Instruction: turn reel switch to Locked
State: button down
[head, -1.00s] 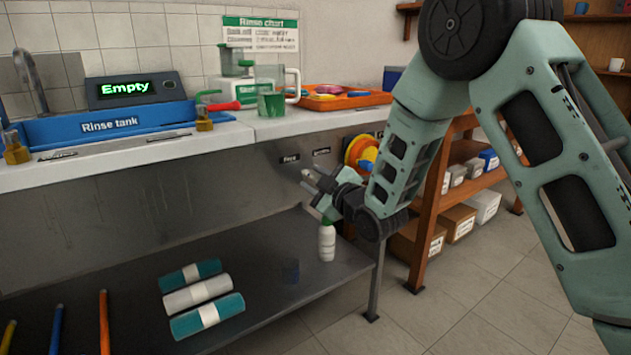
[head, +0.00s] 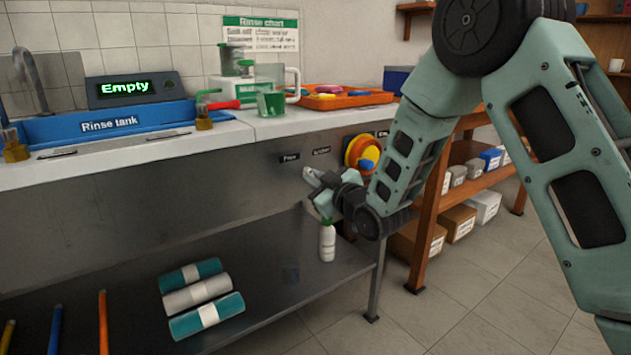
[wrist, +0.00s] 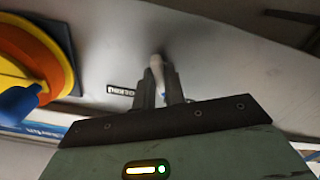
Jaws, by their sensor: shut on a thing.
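The reel switch shows in the wrist view as a small pale lever (wrist: 157,70) on the grey panel. My gripper (wrist: 160,88) is shut on this lever, with a dark finger on each side of it. In the head view my gripper (head: 311,180) is at the panel below two small dark labels, one reading Free (head: 290,158) and the other, blurred, the Locked label (head: 321,151). The Locked label also shows beside the fingers in the wrist view (wrist: 121,91). The switch is hidden by my gripper in the head view.
An orange and yellow reel (head: 362,153) with a blue part is close to the right of my gripper. A white bottle (head: 327,242) stands on the lower shelf (head: 270,315) below. A wooden rack (head: 428,220) stands at the right.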

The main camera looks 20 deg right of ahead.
jog(key=m, duration=0.3)
jog(key=shift+m, duration=0.4)
jog(key=m, duration=0.3)
jog(key=shift+m, duration=0.3)
jog(key=shift+m+p, duration=0.75)
jog(key=shift+m, duration=2.55)
jog(key=shift+a, duration=0.1)
jog(key=c, duration=1.5)
grip_release()
jog(key=shift+o, duration=0.2)
jog(key=shift+s, duration=0.1)
